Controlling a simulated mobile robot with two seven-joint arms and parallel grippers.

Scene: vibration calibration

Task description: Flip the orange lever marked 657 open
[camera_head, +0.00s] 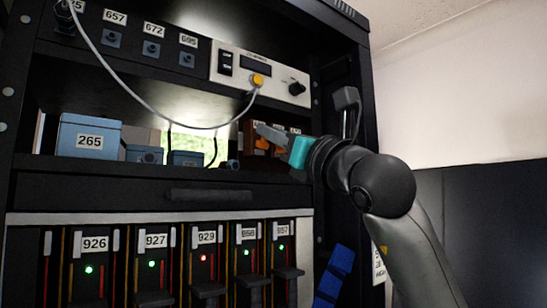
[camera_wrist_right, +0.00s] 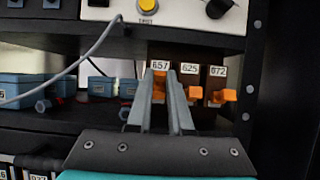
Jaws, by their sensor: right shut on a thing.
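The orange lever marked 657 (camera_wrist_right: 160,74) is on a dark brown block on the shelf, under its white label, in the right wrist view. My right gripper (camera_wrist_right: 162,82) is shut on this lever, its two grey fingers on either side of it. The fingers hide part of the lever, so its exact angle is hard to tell. In the head view my right gripper (camera_head: 265,132) reaches in from the right and covers much of the lever block (camera_head: 248,138). My left gripper is not in view.
Orange levers marked 625 (camera_wrist_right: 194,93) and 672 (camera_wrist_right: 223,96) stand close on the right. A blue box marked 265 (camera_head: 88,136) is on the same shelf. A grey cable (camera_head: 150,102) hangs in front, from a panel with a yellow button (camera_head: 257,80).

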